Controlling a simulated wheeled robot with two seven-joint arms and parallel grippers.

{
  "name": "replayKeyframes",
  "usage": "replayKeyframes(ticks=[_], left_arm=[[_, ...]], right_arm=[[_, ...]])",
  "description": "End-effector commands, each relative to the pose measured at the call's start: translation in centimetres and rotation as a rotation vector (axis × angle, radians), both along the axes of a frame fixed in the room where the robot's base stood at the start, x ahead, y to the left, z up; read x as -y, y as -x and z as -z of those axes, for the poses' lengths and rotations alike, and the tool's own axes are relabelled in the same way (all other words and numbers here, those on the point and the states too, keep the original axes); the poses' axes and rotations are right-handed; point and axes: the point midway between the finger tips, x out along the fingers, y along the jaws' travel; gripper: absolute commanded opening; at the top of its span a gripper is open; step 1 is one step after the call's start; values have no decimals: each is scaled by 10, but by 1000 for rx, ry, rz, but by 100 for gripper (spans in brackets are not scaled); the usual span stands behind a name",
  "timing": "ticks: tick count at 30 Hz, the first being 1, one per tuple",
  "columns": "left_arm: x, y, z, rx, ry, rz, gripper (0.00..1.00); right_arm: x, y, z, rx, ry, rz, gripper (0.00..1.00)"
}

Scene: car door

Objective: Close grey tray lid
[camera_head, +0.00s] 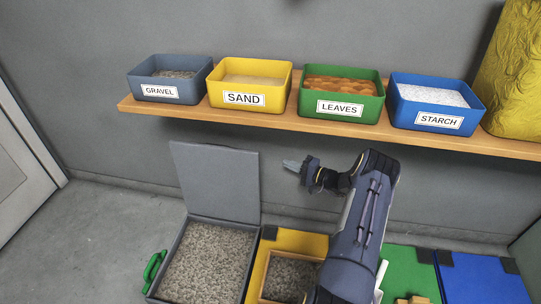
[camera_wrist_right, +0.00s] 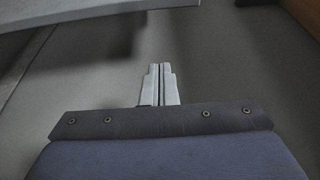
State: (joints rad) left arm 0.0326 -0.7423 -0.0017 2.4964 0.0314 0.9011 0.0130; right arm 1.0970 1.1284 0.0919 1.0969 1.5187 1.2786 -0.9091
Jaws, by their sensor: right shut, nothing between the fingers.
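The grey tray (camera_head: 184,243) stands on the floor at lower centre-left and holds gravel. Its grey lid (camera_head: 216,183) is open and stands nearly upright at the back of the tray. My right gripper (camera_head: 286,163) is shut and empty, to the right of the lid's upper right edge and apart from it in the picture. In the right wrist view the closed fingers (camera_wrist_right: 158,72) point ahead, and a grey panel edge (camera_wrist_right: 90,14), likely the lid, crosses the top left. My left gripper is not in view.
A wooden shelf (camera_head: 300,122) on the wall holds gravel, sand, leaves and starch bins. A yellow-lidded box (camera_head: 302,241), a green lid (camera_head: 410,268) and a blue lid (camera_head: 480,280) stand right of the tray. A green handle (camera_head: 154,270) is on the tray's left. Floor at left is clear.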

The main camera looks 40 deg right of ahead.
Motion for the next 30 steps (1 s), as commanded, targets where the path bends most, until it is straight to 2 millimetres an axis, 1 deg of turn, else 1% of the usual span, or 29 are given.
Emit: replayKeyframes(ticks=[5, 12, 18, 19, 21, 25, 30], left_arm=[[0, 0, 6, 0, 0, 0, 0], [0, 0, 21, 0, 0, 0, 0], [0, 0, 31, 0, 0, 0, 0], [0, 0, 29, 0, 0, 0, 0], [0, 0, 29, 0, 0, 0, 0], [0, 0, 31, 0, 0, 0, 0], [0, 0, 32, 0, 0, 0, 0]], right_arm=[[-7, -17, 3, 2, 0, -2, 0], [-23, -63, 5, 2, 1, -3, 0], [-36, -97, 5, 1, 0, -3, 0], [-38, -91, 3, -2, -2, -1, 0], [-45, -84, 2, -2, -3, -1, 0], [-55, -76, 1, -2, -2, -1, 0], [-63, -70, 0, 0, -1, -1, 0]])
